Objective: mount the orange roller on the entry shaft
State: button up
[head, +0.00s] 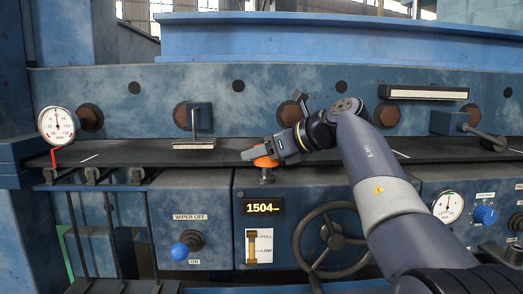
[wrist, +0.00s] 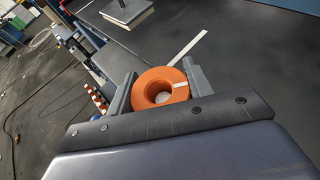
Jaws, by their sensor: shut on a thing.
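The orange roller (head: 265,162) is a thick ring, gripped at the front edge of the dark strip. In the wrist view the orange roller (wrist: 143,85) sits between the two grey fingers, with a white mark on its top face. My gripper (head: 258,153) is shut on it. In the wrist view something pale shows inside the roller's hole. I cannot tell whether the stub reaches into the hole or how far the roller is seated.
A blue panel with a 1504 display (head: 263,208) and a handwheel (head: 332,238) lies below. A dial gauge (head: 57,126) stands at the left. A bracket with a pale pad (head: 194,145) stands on the strip, left of my gripper. The dark strip (head: 120,153) is otherwise largely clear.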

jog(key=shift+f+b, duration=0.35)
jog(key=shift+f, duration=0.2)
jog(key=o, duration=1.2)
jog(key=shift+s+f, duration=0.1)
jog(key=shift+d, duration=0.1)
jog(key=b+v, duration=0.1)
jog(key=v, duration=0.9)
jog(key=shift+s+d+r, duration=0.15)
jog(key=shift+s+r, duration=0.15)
jog(key=p+x, duration=0.1)
jog(key=x, duration=1)
jog(key=shift+w, duration=0.1)
jog(key=shift+r+p, duration=0.35)
jog(key=shift+r, duration=0.1)
jog(key=shift+d+f, duration=0.1)
jog(key=shift+f, duration=0.05)
